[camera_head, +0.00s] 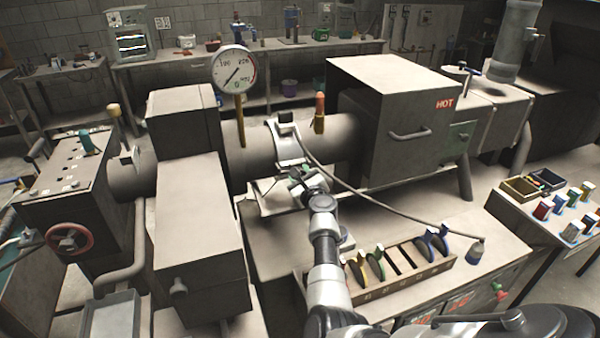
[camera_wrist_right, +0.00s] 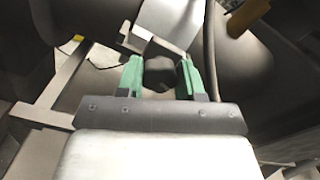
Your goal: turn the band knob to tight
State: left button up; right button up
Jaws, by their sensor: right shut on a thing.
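The clamp band (camera_head: 289,146) is a light metal strap around the thick horizontal tube (camera_head: 258,142), left of the hot box. My right gripper (camera_head: 304,181) is at the lower front of this band, with its arm reaching up from the bottom. In the right wrist view, the green fingers of my right gripper (camera_wrist_right: 161,66) stand on both sides of a dark rounded knob (camera_wrist_right: 160,76) and are shut on it. The band (camera_wrist_right: 172,22) shows just above the knob there. In the head view the gripper mostly hides the knob. My left gripper is not in view.
A cable (camera_head: 375,202) runs from the band down to the bench on the right. A dial gauge (camera_head: 234,73) stands on the tube. The box marked HOT (camera_head: 395,115) is right of the band. A rack (camera_head: 390,275) with coloured clamps is on the bench below.

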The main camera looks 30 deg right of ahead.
jog(key=m+p, duration=0.4)
jog(key=m, duration=1)
jog(key=m+p, duration=0.3)
jog(key=m, duration=1.1)
jog(key=shift+d+f+m+p, duration=0.15)
jog(key=shift+f+m+p, duration=0.05)
jog(key=shift+m+p, duration=0.15)
jog(key=o, duration=0.9)
jog(key=shift+o, duration=0.2)
